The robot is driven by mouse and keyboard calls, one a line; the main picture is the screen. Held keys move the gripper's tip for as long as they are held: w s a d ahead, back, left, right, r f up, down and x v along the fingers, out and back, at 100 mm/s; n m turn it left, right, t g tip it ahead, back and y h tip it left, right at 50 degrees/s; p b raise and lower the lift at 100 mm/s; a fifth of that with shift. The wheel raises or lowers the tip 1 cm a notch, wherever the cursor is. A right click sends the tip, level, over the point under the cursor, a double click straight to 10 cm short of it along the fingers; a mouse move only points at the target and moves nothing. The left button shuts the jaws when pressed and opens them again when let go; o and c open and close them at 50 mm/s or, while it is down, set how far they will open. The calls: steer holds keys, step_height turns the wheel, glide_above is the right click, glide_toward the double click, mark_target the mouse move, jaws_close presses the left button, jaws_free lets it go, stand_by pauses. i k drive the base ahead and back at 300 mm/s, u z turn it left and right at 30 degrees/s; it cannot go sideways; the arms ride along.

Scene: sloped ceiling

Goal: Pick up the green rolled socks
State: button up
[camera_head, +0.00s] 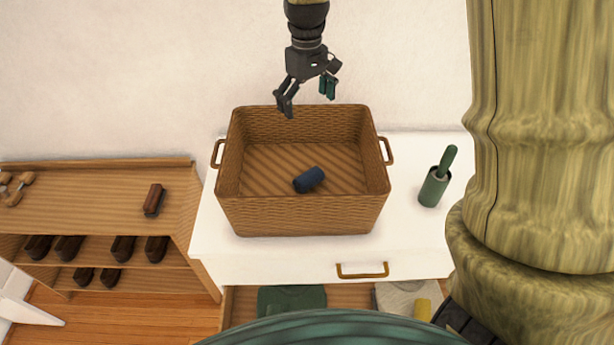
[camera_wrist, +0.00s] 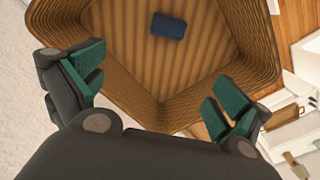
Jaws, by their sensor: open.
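I see no clearly green rolled socks. A small dark blue rolled bundle (camera_head: 309,180) lies on the floor of a wicker basket (camera_head: 303,220), right of its middle. The bundle also shows near the top of the wrist view (camera_wrist: 168,26). My gripper (camera_head: 306,98) is open and empty, with green pads on its fingers. It hangs above the back rim of the basket, well apart from the bundle. In the wrist view my gripper (camera_wrist: 158,92) has its fingers spread wide over the basket's near corner.
The basket stands on a white dresser (camera_head: 420,240). A green-handled brush in a holder (camera_head: 435,183) stands to its right. A wooden shoe rack (camera_head: 100,210) is at left.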

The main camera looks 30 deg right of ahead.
mark_target(272, 310)
steer(key=k, duration=1)
